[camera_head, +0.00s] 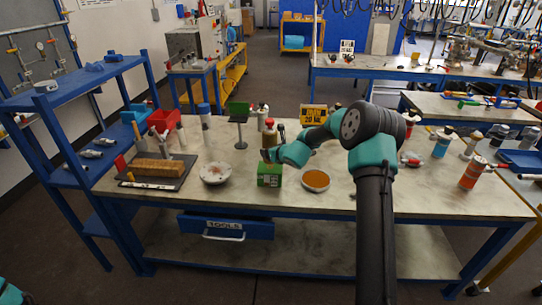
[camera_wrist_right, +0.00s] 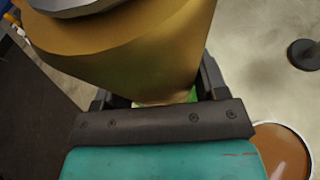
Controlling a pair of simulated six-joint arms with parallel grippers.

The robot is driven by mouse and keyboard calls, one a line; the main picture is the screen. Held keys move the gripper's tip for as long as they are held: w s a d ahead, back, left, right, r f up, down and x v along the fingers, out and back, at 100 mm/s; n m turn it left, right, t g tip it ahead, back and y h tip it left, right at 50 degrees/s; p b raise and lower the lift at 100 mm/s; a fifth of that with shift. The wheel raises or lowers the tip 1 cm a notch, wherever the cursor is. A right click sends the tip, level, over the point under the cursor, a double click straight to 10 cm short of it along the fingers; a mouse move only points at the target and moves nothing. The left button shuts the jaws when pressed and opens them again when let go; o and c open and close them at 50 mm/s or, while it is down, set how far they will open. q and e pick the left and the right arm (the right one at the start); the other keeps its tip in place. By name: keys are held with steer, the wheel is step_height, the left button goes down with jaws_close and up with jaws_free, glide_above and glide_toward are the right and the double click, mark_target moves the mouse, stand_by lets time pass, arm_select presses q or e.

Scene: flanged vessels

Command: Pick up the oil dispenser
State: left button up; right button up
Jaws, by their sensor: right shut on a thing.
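The oil dispenser (camera_head: 269,134), a brown-gold bottle with a reddish top, is upright at the middle of the workbench in the head view. My right gripper (camera_head: 267,154) is at its lower part. In the right wrist view, the gold body of the dispenser (camera_wrist_right: 130,50) fills the space between the two dark fingers of my right gripper (camera_wrist_right: 155,92), which is shut on it. Its lower end is hidden, so I cannot tell whether it touches the bench.
A green box (camera_head: 269,176) stands just in front of the gripper. A white bowl (camera_head: 215,173) is left of it, and a round brown-filled dish (camera_head: 316,180) is right. Several bottles crowd the bench's right end.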

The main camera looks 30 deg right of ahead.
steer(key=s+a+r, duration=0.2)
steer(key=s+a, duration=0.6)
steer(key=s, duration=0.5)
steer(key=shift+s+a, duration=0.2)
steer(key=shift+s, duration=0.15)
steer(key=shift+d, duration=0.1)
